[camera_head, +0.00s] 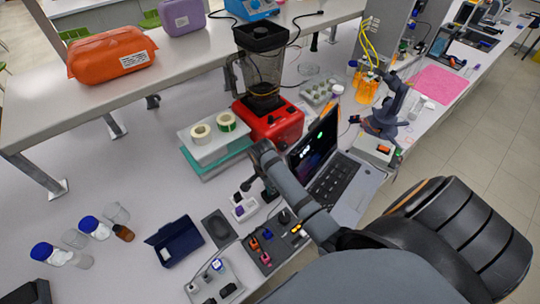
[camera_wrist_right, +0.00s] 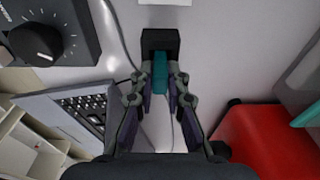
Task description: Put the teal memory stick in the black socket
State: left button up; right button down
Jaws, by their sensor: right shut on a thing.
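The teal memory stick (camera_wrist_right: 159,72) is between the fingertips of my right gripper (camera_wrist_right: 160,84), which is shut on it, in the right wrist view. The black socket (camera_wrist_right: 160,38) is straight beyond the fingers. The stick's far end overlaps the socket's near face in this view; I cannot tell whether it is inside or only in front. In the head view my right arm reaches from the lower right to the bench left of the laptop, and the arm hides the stick. My left gripper is not in view.
The open laptop (camera_head: 341,188) stands close beside my right arm. The red blender base (camera_head: 270,122) is behind it. A knobbed box (camera_wrist_right: 44,38) is near the socket. A dark blue tray (camera_head: 174,242) and a block of small sticks (camera_head: 215,284) lie in front.

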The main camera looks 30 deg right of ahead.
jog(key=shift+f, duration=0.1)
dwell(0.5)
jog(key=c, duration=1.3)
grip_release()
jog(key=shift+o, duration=0.2)
jog(key=r, duration=0.5)
jog(key=a+r, duration=0.1)
jog(key=r, duration=0.1)
jog(key=shift+r, duration=0.2)
